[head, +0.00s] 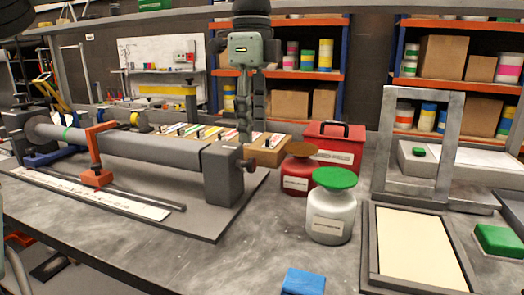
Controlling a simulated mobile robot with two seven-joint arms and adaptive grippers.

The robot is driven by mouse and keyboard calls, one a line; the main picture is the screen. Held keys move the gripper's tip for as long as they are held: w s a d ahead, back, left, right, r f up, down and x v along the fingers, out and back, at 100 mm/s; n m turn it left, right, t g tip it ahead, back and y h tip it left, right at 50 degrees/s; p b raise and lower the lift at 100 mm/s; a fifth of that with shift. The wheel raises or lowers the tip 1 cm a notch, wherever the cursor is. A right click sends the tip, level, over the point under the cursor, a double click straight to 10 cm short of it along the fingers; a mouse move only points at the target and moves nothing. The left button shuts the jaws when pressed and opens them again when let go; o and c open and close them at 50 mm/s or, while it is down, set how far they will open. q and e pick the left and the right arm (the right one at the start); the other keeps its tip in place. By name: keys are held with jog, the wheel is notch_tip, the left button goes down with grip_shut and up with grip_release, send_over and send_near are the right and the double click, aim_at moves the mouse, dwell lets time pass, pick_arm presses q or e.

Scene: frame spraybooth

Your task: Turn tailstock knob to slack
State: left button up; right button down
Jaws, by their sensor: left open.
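The tailstock (224,182) is a dark grey block at the right end of a long grey bar fixture (140,146). Its small dark knob (248,164) juts from the upper right side. My left gripper (250,128) points down from the top of the picture, above the knob. It is seen edge-on, open and apparently empty. A small gap appears between its fingertips and the knob, though depth is hard to judge. My right gripper is not in view.
An orange clamp (96,152) straddles the bar. Right of the tailstock stand a green-lidded jar (330,217), a brown-lidded red jar (297,172) and a red toolbox (337,145). A framed tray (374,270) lies front right.

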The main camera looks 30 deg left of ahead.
aim_at(252, 158)
pick_arm(q)
jog(key=f, duration=0.5)
jog(key=shift+s+f, duration=0.2)
jog(key=shift+f, duration=0.55)
grip_shut()
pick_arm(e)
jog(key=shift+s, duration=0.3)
